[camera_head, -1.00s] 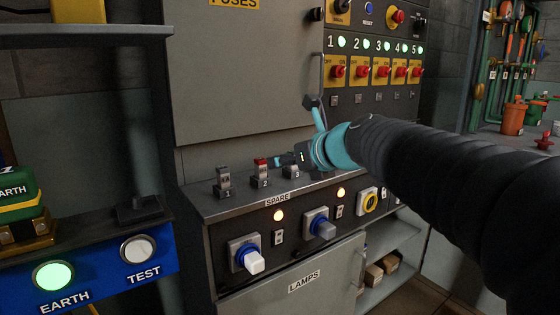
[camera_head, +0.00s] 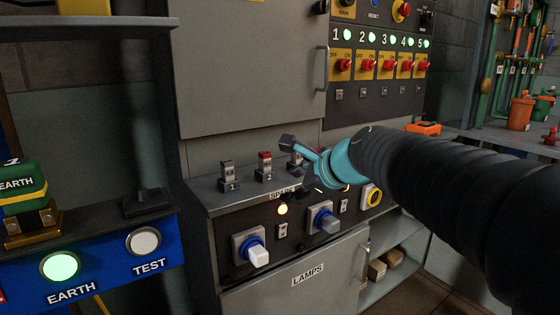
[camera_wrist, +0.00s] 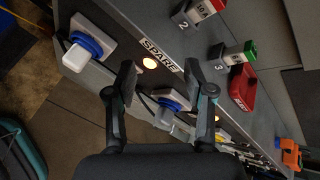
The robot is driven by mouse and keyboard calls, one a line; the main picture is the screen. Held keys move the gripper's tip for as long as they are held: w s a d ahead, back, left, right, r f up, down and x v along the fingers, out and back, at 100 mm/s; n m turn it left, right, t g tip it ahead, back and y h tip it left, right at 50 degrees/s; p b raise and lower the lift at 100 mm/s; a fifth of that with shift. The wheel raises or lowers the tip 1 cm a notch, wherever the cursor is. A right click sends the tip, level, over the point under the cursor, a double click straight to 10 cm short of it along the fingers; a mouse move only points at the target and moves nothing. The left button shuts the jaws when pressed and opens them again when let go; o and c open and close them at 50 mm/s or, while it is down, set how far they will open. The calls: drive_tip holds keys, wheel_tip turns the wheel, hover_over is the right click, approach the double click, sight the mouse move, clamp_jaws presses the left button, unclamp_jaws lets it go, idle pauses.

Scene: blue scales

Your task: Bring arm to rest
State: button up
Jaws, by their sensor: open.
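My gripper (camera_wrist: 160,80) is open and empty, its two dark fingers spread apart in the wrist view. In the head view my gripper (camera_head: 305,163), with its cyan wrist part, hangs in front of the cabinet ledge, above the SPARE label and the lamp switches. It partly hides the ledge and the third spare fuse. In the wrist view a blue-and-white rotary switch (camera_wrist: 172,100) shows between and behind the fingers. I cannot see any contact.
Spare fuses stand on the ledge, one numbered 2 (camera_head: 264,168). A red object (camera_wrist: 243,90) lies near fuse 3 (camera_wrist: 232,57). The breaker panel (camera_head: 375,100) rises behind. A cabinet door handle (camera_head: 322,82) sticks out. A blue EARTH/TEST panel (camera_head: 105,270) stands at left.

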drive_tip(key=s+d+f+n+g+h, duration=0.1)
drive_tip(key=s+d+f+n, duration=0.3)
drive_tip(key=s, duration=0.4)
drive_tip(key=s+d+f+n+g+h, duration=0.1)
drive_tip(key=s+d+f+n+h, duration=0.2)
drive_tip(key=s+f+n, duration=0.3)
drive_tip(key=s+d+f+n+g+h+p, duration=0.1)
drive_tip(key=s+d+f+n+h, duration=0.1)
drive_tip(key=s+d+f+n, duration=0.3)
drive_tip(key=shift+s+d+f+n+g+h, duration=0.4)
drive_tip(key=shift+s+n, duration=1.9)
drive_tip(key=shift+s, duration=1.35)
drive_tip(key=shift+a+f, duration=0.1)
